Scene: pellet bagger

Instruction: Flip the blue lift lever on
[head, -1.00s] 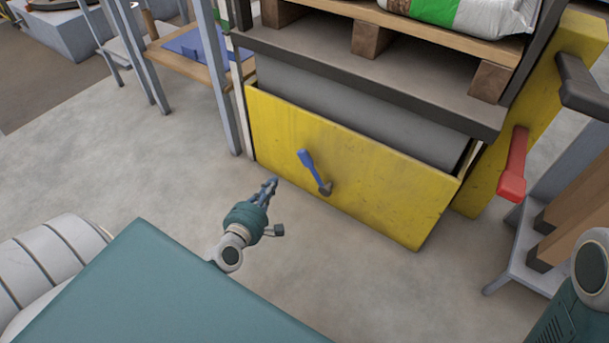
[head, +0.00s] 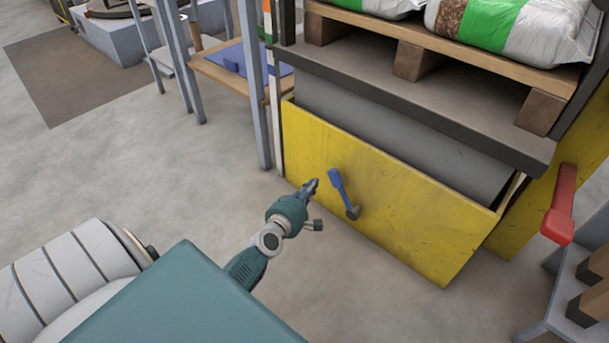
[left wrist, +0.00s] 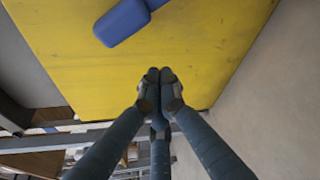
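The blue lift lever (head: 338,186) is on the yellow front panel (head: 392,203) of the lift. Its handle points up and slightly left from a dark pivot at its lower end. My left gripper (head: 310,187) is just left of the lever in the head view, its fingertips pointing toward the panel. In the left wrist view, the fingertips (left wrist: 160,78) are together with nothing between them. The lever's blue grip (left wrist: 122,23) shows there above and left of the fingertips, apart from them. My right gripper is out of view.
A red lever (head: 561,205) is on a yellow post at the right. Above the panel, a wooden pallet (head: 450,60) carries white and green bags (head: 512,28). A grey upright (head: 251,85) and a small table stand left of the panel. The floor before the panel is clear.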

